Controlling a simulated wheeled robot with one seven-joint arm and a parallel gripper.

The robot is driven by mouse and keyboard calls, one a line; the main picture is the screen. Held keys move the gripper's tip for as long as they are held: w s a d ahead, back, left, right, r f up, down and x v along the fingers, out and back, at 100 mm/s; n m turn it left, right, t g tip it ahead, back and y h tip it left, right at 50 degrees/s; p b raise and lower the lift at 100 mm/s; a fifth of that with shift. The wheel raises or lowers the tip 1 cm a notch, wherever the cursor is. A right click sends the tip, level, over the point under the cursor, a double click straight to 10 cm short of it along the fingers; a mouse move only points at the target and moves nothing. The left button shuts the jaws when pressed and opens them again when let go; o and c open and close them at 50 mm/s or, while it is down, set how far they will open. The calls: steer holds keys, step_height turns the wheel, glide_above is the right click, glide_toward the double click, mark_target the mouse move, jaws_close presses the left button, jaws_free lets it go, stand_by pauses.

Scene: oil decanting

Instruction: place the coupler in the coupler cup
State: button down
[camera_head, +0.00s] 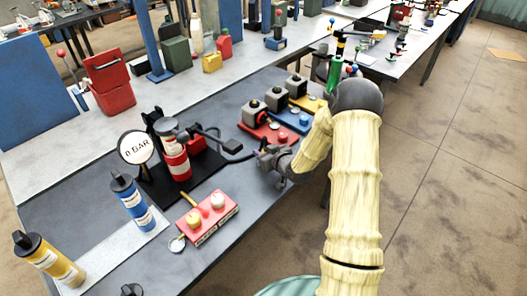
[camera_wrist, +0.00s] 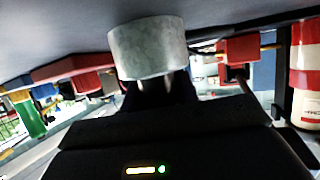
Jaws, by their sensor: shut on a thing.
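My gripper (camera_head: 266,158) is low over the right part of the dark bench, close to its right edge. In the wrist view, the dark fingers (camera_wrist: 165,93) are together behind a pale grey metal cylinder (camera_wrist: 148,48) at their tips. The coupler is in my shut fingers but is too small in the head view to make out. I cannot tell whether the grey cylinder is the coupler or the coupler cup. The black hose (camera_head: 222,146) from the pump stand (camera_head: 160,185) ends close to my gripper.
Red, blue and yellow trays with grey blocks (camera_head: 275,99) stand just behind my gripper. A red-and-white canister (camera_head: 176,158) and a "0 BAR" gauge (camera_head: 136,148) are to its left. A red box with two round knobs (camera_head: 207,218) is in front. The bench between is clear.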

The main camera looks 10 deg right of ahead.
steer(key=shift+f, duration=0.25)
steer(key=shift+b, duration=0.35)
steer(key=shift+s+f, duration=0.1)
steer(key=shift+f, duration=0.05)
